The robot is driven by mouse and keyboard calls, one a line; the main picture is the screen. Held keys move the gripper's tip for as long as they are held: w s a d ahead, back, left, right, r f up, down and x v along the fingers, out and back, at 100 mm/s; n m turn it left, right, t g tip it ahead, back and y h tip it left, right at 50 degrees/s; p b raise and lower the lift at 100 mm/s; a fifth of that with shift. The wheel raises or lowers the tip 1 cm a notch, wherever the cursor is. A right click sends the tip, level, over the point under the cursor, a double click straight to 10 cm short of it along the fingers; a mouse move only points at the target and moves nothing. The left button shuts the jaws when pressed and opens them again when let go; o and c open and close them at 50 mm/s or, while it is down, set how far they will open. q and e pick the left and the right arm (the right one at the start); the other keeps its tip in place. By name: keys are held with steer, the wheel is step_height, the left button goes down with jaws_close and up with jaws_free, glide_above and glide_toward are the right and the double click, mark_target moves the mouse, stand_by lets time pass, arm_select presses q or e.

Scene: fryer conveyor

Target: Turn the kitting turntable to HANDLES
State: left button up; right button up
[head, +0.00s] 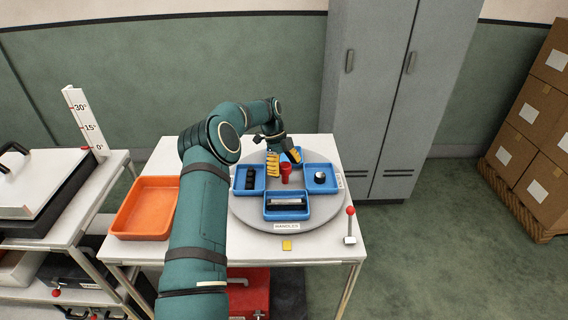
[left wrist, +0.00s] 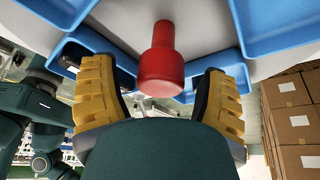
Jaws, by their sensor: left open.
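The round grey turntable (head: 245,211) stands on a white table and carries several blue trays. Its HANDLES label (head: 287,226) is on the front rim, facing a yellow marker (head: 287,245) on the table. The front tray (head: 287,216) holds dark and silver bar-shaped parts. A red knob (head: 286,174) stands upright at the turntable's middle. My left gripper (head: 283,163) is over the middle, with its yellow fingers at the knob. In the left wrist view the knob (left wrist: 162,68) shows between the open fingers, with gaps on both sides. My right gripper is not in view.
An orange bin (head: 145,208) sits left on the table. A red-topped lever (head: 350,227) stands at the front right. A grey cabinet (head: 375,90) is behind. A side bench (head: 115,165) with an angle scale stands left. Boxes on a pallet are far right.

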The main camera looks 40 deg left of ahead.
arm_select(q)
steer(key=v, duration=1.1)
steer(key=shift+r, duration=0.4)
steer(key=shift+a, duration=0.1)
